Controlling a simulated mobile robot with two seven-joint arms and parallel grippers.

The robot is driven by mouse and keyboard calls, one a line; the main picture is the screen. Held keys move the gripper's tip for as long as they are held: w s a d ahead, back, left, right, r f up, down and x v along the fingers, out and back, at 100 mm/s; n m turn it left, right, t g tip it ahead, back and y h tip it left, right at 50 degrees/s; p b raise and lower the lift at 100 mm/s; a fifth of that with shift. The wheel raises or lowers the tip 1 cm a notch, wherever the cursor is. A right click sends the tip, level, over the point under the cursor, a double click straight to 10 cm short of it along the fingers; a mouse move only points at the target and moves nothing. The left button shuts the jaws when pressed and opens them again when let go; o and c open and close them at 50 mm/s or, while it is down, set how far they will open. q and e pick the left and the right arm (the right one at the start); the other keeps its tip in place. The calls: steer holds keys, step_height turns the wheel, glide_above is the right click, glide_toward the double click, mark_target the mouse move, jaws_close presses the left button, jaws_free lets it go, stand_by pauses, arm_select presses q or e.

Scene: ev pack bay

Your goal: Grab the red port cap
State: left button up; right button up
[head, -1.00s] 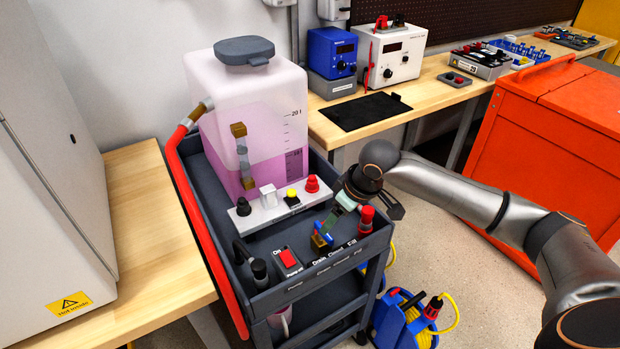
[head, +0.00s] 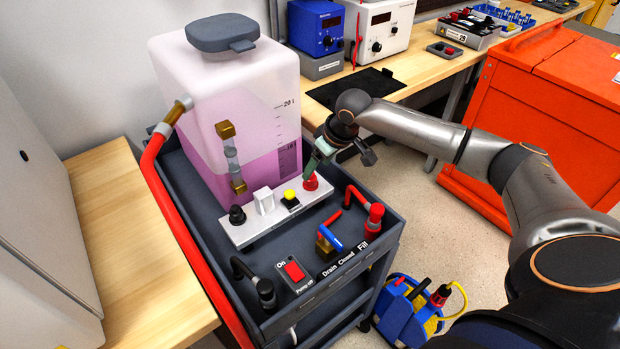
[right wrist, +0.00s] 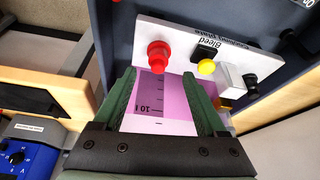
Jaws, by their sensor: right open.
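The red port cap (head: 311,182) sits at the right end of a white panel (head: 250,232) in front of the pink-filled tank. It also shows in the right wrist view (right wrist: 158,56), just beyond the fingertips and nearer the left finger. My right gripper (head: 313,166) is close above and behind the cap in the head view. In the right wrist view its green fingers (right wrist: 162,82) are spread apart with nothing between them. I cannot tell from the head view whether a finger touches the cap. My left gripper is not in view.
A yellow button (head: 290,195), a white block (head: 264,200) and a black cap (head: 237,214) share the panel. The tank (head: 225,110) rises behind it. A blue-handled valve (head: 328,240) and a red fitting (head: 375,216) stand in front on the cart.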

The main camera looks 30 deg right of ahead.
mark_target(311, 178)
steer(key=shift+w+b+x, duration=0.15)
steer(key=shift+x, duration=1.35)
steer(key=shift+w+b+x, duration=0.15)
steer(key=shift+w+x, duration=0.05)
steer(key=shift+x, duration=1.3)
steer(key=shift+r, duration=0.15)
jaws_close()
